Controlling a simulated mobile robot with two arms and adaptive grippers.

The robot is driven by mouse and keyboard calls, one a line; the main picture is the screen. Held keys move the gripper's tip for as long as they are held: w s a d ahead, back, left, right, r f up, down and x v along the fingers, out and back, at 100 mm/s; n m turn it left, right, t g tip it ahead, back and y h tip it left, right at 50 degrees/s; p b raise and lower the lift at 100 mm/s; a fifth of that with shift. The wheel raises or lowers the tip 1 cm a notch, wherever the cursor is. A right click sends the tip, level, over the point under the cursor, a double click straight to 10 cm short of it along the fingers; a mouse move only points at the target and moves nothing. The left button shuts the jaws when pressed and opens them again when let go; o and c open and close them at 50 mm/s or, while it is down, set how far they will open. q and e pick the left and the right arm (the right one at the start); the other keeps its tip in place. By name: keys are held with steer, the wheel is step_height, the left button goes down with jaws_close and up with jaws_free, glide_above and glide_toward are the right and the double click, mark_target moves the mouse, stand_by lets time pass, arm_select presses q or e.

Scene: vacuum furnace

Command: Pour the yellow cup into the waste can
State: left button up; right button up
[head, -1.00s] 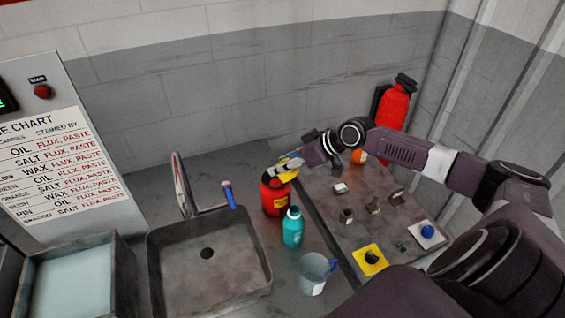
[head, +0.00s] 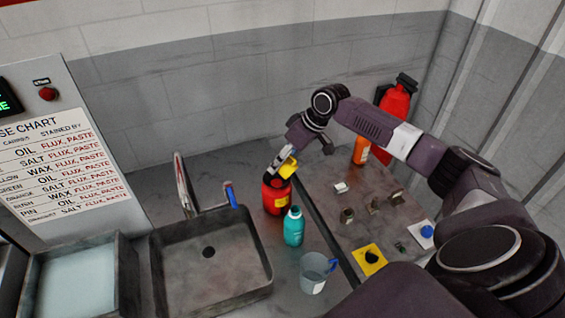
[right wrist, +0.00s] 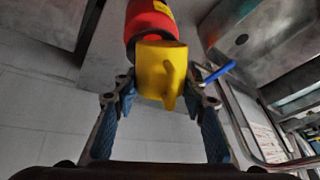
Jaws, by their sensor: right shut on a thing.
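The yellow cup (head: 288,167) is held over the top of the red waste can (head: 276,198), which has a yellow label and stands on the counter right of the sink. My right gripper (head: 280,160) is shut on the cup and reaches down to it from above. In the right wrist view the cup (right wrist: 160,72) sits between the fingers, handle toward the camera, its far end close to the can (right wrist: 150,20). The cup looks tilted; its contents and any stream are hidden. My left gripper is not in view.
A teal bottle (head: 293,228) stands close in front of the can, and a clear jug (head: 314,272) is nearer. The sink (head: 160,262) lies left, with a blue-handled item (head: 232,196) at its rim. An orange bottle (head: 361,150) and several small parts occupy the right-hand plate.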

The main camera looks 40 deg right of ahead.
steer(key=shift+w+a+r+g+h, duration=0.1)
steer(key=shift+w+r+g+h, duration=0.15)
steer(key=shift+g, duration=0.35)
steer(key=shift+w+a+r+g+h, duration=0.15)
steer(key=shift+g+h, duration=0.1)
steer(key=shift+g, duration=0.35)
steer(key=shift+w+d+f+g, duration=0.1)
steer(key=shift+g, duration=0.5)
stand_by(0.6)
